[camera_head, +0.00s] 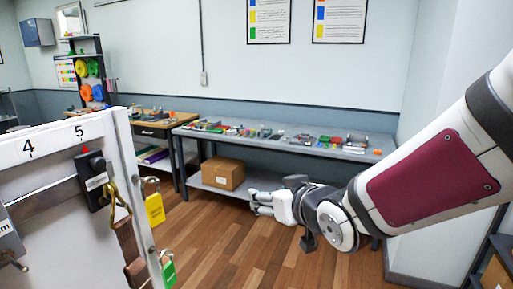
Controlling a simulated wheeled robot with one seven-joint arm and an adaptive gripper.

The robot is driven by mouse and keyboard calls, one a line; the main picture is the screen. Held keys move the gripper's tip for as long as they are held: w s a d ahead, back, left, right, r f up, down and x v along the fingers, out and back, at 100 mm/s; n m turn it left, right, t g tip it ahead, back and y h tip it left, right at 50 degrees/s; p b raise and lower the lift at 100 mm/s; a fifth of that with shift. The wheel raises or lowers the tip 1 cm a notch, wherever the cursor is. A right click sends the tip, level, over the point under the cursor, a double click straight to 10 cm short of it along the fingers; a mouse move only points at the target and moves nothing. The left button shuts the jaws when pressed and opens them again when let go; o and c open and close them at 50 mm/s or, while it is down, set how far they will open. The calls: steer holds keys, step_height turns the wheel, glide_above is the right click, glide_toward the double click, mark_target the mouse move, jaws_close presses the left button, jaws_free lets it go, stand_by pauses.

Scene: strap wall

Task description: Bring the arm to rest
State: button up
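My arm (425,180) reaches in from the right edge, with a maroon panel on its link. My gripper (258,203) is at its end near the middle of the picture, pointing left. It is in free air in front of the grey bench, to the right of the strap wall panel. Its fingers are small and seen from the side, so I cannot tell whether they are open or shut. I see nothing held in it.
A white panel (75,240) numbered 4 and 5 stands at the left, with a black latch (95,178), yellow padlock (155,209) and green padlock (168,274). A grey bench (345,152) with small items stands behind; a cardboard box (222,173) sits beneath. Wooden floor (235,250) is clear.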

steer(key=s+d+r+m+g+h, duration=0.2)
steer(key=s+d+m+g+h, duration=0.15)
steer(key=s+d, duration=0.7)
steer(key=s+d+m+g+h, duration=0.1)
steer(key=s+d+g, duration=0.2)
steer(key=s, duration=0.9)
steer(key=shift+s+d+r+h, duration=0.35)
steer(key=shift+s+d, duration=0.05)
steer(key=shift+d, duration=0.7)
